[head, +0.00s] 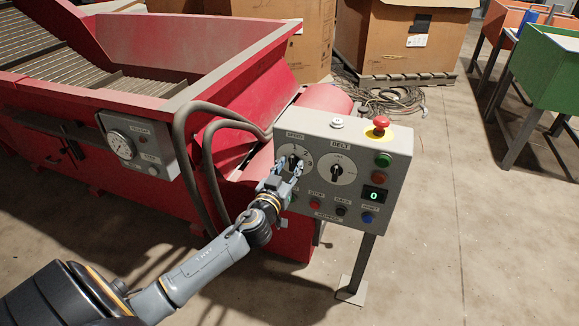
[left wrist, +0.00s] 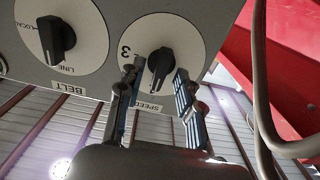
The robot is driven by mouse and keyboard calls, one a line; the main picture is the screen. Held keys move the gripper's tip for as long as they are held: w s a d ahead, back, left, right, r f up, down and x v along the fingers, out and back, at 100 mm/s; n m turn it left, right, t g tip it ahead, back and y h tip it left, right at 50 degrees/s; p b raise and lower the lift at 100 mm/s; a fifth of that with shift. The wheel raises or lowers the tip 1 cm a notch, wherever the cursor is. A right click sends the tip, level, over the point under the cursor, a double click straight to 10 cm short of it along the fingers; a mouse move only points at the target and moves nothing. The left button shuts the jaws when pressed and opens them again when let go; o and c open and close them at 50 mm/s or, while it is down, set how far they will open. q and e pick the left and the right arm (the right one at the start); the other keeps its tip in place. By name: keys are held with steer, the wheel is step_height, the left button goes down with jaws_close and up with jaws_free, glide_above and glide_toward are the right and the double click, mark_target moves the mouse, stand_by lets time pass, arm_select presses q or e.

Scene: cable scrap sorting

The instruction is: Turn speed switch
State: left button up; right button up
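The speed switch is a black knob (left wrist: 160,66) on a white dial marked SPEED, with a 3 beside it in the left wrist view. In the head view its dial (head: 300,150) is at the upper left of the grey control box (head: 322,126), partly hidden by my gripper. My left gripper (head: 277,174) is at the dial. In the left wrist view its two fingers (left wrist: 156,76) are open, one on each side of the knob, with gaps visible between fingers and knob. My right gripper is not in view.
The BELT dial (head: 336,169) is right of the speed dial. A red emergency button (head: 380,122) tops the box, and a display (head: 373,194) shows 0. Hoses (head: 208,150) run close to the box's left.

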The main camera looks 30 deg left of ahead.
arm_select(q)
jaws_close()
steer(key=shift+m, duration=0.4)
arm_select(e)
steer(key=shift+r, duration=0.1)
arm_select(q)
steer(key=m+p, duration=0.1)
steer(key=m, duration=0.2)
steer(key=shift+d+r, duration=0.1)
steer(key=shift+d, duration=0.05)
steer(key=shift+m, duration=0.6)
steer(key=m, duration=0.3)
steer(key=shift+d+p, duration=0.1)
steer(key=shift+p, duration=0.2)
steer(key=shift+w+m, duration=0.1)
steer(key=shift+m, duration=0.4)
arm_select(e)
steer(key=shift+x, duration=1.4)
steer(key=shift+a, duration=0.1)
